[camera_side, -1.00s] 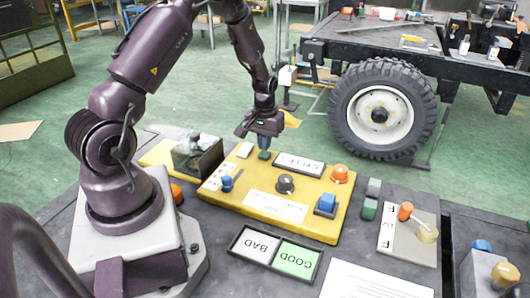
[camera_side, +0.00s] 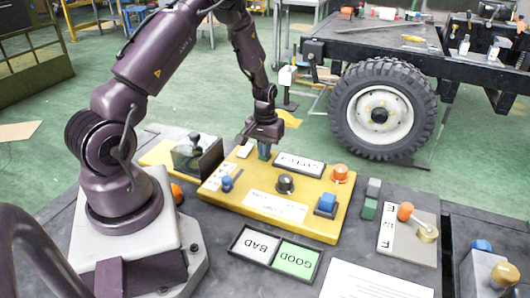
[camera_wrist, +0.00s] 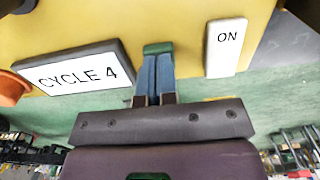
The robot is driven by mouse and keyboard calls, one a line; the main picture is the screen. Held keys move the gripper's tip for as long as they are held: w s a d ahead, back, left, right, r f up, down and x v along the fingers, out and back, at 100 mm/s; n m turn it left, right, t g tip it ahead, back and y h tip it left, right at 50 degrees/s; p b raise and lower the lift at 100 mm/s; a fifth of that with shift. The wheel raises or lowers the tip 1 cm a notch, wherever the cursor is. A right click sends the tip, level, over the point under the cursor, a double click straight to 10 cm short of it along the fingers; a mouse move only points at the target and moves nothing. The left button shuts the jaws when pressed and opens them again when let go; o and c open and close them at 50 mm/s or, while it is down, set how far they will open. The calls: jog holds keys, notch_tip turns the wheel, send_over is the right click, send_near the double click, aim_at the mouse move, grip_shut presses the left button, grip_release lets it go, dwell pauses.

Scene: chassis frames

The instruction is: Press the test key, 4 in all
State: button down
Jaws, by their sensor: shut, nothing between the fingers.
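The yellow panel (camera_side: 235,200) lies on the dark bench in the side view. A green key (camera_wrist: 157,48) is at its far edge in the wrist view, between the CYCLE plate and a white ON plate (camera_wrist: 226,47). I cannot read a name on this key. My gripper (camera_side: 264,156) is shut and empty, its blue fingers pointing down at the key. In the wrist view the fingertips (camera_wrist: 158,57) meet the green key and seem to touch it. In the side view the fingers hide the key. The CYCLE plate (camera_wrist: 75,73) reads "CYCLE 4".
The panel also carries a black knob (camera_side: 285,183), an orange button (camera_side: 340,173), a blue button (camera_side: 326,202) and a small blue switch (camera_side: 227,184). A GOOD/BAD tray (camera_side: 275,265) lies in front.

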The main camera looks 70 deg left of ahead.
jog(key=shift+r, duration=1.35)
notch_tip(320, 180, up, 5)
dwell(0.4)
jog(key=s+d+r+m+t, duration=0.2)
jog(key=s+d+r+m, duration=0.2)
jog(key=s+d+r, duration=0.3)
jog(key=s+d+r+m+t, duration=0.3)
jog(key=s+d+r+m, duration=0.2)
jog(key=d+r, duration=1)
jog(key=shift+s+r+t, duration=0.3)
jog(key=shift+s+r, duration=0.4)
jog(key=shift+s, duration=0.4)
